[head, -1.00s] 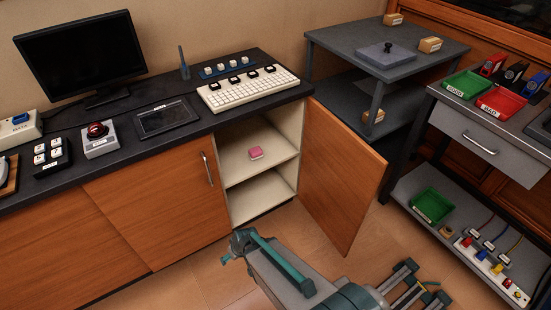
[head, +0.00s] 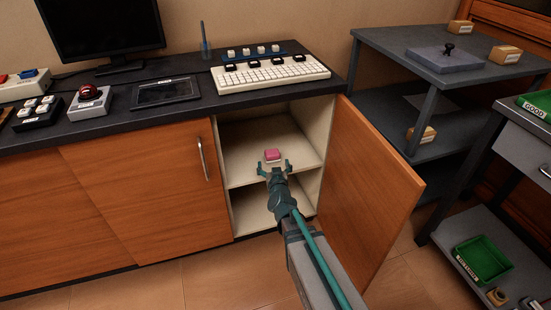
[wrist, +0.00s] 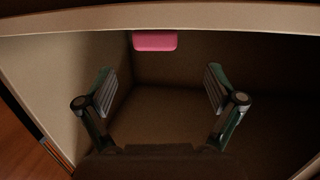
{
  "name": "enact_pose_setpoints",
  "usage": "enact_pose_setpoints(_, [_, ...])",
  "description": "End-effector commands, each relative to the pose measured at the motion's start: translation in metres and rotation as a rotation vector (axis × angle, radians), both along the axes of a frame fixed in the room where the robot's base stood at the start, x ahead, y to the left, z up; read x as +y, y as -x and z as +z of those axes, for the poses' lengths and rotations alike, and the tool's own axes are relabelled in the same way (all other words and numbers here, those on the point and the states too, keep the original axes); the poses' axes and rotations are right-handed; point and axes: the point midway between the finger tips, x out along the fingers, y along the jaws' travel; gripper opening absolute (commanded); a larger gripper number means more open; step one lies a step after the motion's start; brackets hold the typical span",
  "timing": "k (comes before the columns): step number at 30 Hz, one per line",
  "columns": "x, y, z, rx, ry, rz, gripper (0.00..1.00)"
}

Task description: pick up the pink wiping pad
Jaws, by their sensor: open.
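The pink wiping pad (head: 272,155) lies on the upper shelf of the open cabinet, near the shelf's middle. In the wrist view the pad (wrist: 155,40) shows at the top centre, beyond the fingertips, near the shelf's pale front edge. My gripper (head: 274,168) is open and empty at the cabinet opening, just in front of the pad in the head view. In the wrist view the two fingers (wrist: 160,88) are spread wide with nothing between them. The pad's underside is hidden.
The open cabinet door (head: 365,195) stands to the right of my arm. The cream shelf (head: 240,165) is otherwise bare. The dark countertop (head: 185,115) overhangs the opening, with a keyboard (head: 270,74) on it. A grey shelf unit (head: 440,75) stands further right.

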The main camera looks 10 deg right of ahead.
Motion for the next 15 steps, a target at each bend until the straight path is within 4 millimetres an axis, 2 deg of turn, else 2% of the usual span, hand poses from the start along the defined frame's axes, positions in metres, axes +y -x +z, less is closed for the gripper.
enact_pose_setpoints(1, [-0.001, -0.012, -0.004, 0.000, -0.001, 0.000, 0.93])
enact_pose_setpoints(4, [-0.001, -0.025, -0.006, 0.001, -0.001, 0.001, 0.93])
enact_pose_setpoints(11, [-0.003, -0.038, -0.008, 0.002, -0.001, 0.001, 0.93])
enact_pose_setpoints(15, [-0.006, -0.052, -0.015, 0.001, 0.000, 0.000, 0.93])
